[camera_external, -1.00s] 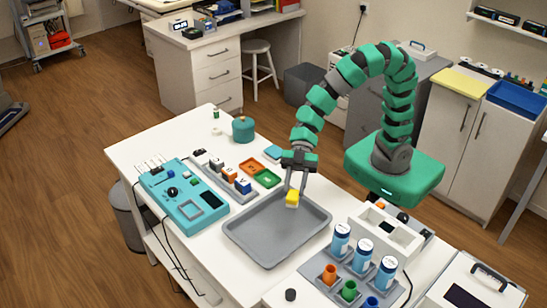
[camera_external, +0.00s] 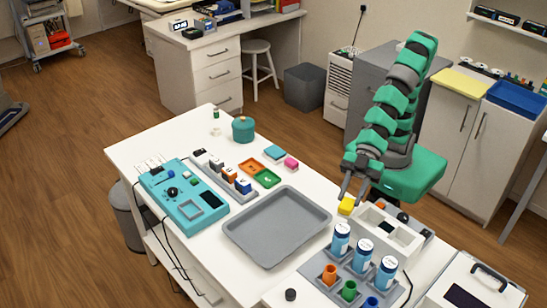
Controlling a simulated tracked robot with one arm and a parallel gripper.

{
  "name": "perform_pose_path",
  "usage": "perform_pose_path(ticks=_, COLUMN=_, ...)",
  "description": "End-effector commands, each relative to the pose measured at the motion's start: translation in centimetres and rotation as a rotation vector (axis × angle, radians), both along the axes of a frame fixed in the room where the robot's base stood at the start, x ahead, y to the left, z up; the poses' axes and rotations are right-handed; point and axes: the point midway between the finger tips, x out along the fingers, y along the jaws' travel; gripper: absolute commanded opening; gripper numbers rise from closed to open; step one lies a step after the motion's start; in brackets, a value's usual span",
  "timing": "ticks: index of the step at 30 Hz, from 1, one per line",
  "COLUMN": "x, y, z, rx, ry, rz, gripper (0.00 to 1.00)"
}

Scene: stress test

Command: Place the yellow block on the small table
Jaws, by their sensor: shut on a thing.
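The yellow block (camera_external: 347,204) is held between the fingertips of my gripper (camera_external: 350,196), which is shut on it. The block is near the right edge of the white table (camera_external: 215,234), close to the back-left corner of a white divided box (camera_external: 387,233) and right of the grey tray (camera_external: 300,259). I cannot tell how high it is above the surface. No separate small table is clearly identifiable among the furniture in view.
Blue-labelled bottles (camera_external: 363,251) and coloured cups (camera_external: 329,274) stand in a grey rack in front of the block. The grey tray is empty.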

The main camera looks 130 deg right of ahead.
Motion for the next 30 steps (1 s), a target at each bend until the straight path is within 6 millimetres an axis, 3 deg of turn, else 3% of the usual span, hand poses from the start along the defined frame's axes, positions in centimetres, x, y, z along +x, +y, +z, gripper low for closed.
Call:
perform_pose_path(ticks=6, x=-3.9, y=4.5, z=0.3, rx=-0.001, ry=-0.007, rz=0.013, gripper=0.1)
perform_pose_path(ticks=15, x=-9.4, y=8.4, z=-1.2, rx=0.0, ry=-0.004, rz=0.01, gripper=0.1)
perform_pose_path(ticks=30, x=-16.4, y=11.1, z=-3.0, rx=-0.001, ry=-0.005, rz=0.006, gripper=0.1)
